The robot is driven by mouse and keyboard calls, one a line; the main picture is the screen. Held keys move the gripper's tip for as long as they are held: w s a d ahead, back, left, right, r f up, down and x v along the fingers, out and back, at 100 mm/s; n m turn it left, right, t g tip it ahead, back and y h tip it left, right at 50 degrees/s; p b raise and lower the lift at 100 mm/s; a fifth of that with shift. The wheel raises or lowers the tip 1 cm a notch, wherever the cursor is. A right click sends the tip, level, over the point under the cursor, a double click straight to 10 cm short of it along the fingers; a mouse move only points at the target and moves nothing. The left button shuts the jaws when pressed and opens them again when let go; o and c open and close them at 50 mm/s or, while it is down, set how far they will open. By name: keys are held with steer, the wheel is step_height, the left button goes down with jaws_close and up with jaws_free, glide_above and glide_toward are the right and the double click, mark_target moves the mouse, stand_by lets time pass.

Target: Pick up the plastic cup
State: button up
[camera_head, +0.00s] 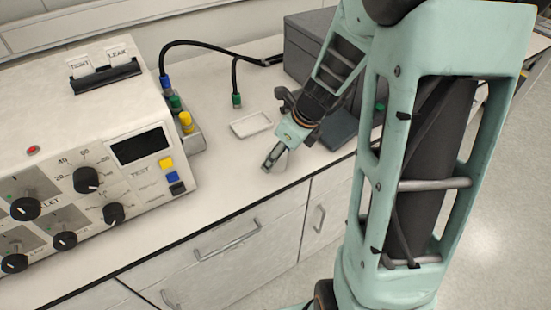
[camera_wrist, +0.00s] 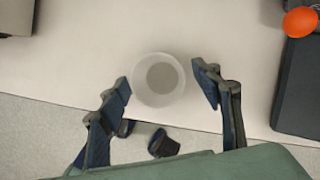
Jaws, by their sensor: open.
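The plastic cup (camera_wrist: 158,80) is a round, whitish, translucent cup, seen from above in the wrist view. It is on the pale bench top, near the front edge. My gripper (camera_wrist: 165,82) is open, with one finger on the left of the cup and one on the right. A gap shows on each side, and the cup is not gripped. How far the fingertips are above the bench is hard to tell. In the head view my gripper (camera_head: 274,156) points down over the bench near its front edge.
A control box (camera_head: 90,150) with knobs and coloured buttons stands on the left of the bench. A small white tray (camera_head: 251,124) lies behind my gripper. A dark grey case (camera_head: 305,50) stands at the back. An orange round thing (camera_wrist: 300,22) shows at the wrist view's upper right.

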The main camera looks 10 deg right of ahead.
steer(key=shift+x, duration=0.8)
steer(key=shift+c, duration=0.4)
steer(key=c, duration=1)
steer(key=shift+r, duration=0.2)
